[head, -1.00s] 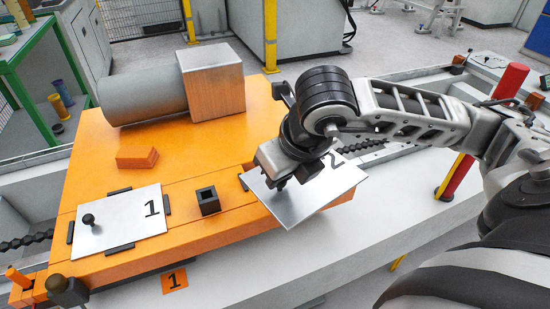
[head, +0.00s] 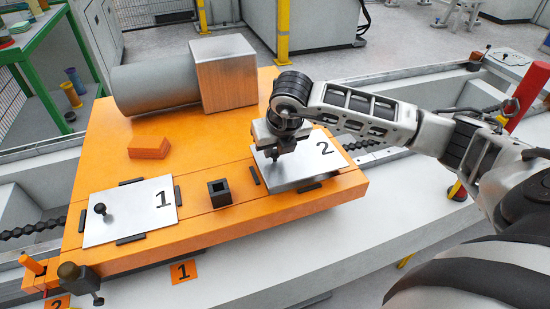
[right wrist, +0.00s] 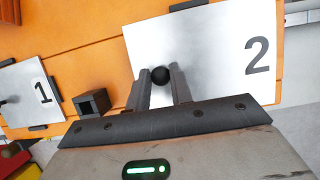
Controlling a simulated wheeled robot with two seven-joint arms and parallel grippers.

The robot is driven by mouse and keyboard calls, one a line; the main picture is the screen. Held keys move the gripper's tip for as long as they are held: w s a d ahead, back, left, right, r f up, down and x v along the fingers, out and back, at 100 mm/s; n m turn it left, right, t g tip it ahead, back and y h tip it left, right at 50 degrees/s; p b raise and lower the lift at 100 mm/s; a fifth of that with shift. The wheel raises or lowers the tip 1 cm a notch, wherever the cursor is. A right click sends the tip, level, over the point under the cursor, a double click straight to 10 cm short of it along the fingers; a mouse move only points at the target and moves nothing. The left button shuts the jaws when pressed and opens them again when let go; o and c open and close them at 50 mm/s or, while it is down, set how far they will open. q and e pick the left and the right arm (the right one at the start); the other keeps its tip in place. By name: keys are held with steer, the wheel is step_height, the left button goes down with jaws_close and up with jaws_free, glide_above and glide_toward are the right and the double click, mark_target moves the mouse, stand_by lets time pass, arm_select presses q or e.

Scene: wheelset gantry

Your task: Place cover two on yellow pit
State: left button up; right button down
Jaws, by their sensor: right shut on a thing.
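Cover two (head: 312,161), a silver plate marked 2, lies over the right end of the orange platform (head: 205,150). It looks level, close to the platform surface; I cannot tell whether it fully rests there. My right gripper (head: 281,147) is above the plate's left part, shut on its black knob. The right wrist view shows the knob (right wrist: 160,75) between the two fingers (right wrist: 160,88) and the plate (right wrist: 205,55) below. No open pit shows; whatever is under the plate is hidden. My left gripper is not in view.
Cover one (head: 130,210) lies at the platform's left, between dark stops. A small dark square socket (head: 219,193) stands between the covers.

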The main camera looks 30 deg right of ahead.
steer(key=shift+w+f, duration=0.2)
step_height(320, 180, down, 3)
steer(key=shift+w+d+f, duration=0.1)
steer(key=shift+w+f, duration=0.05)
steer(key=shift+f, duration=0.05)
steer(key=c, duration=1.2)
jaws_free()
steer(key=shift+c, duration=0.2)
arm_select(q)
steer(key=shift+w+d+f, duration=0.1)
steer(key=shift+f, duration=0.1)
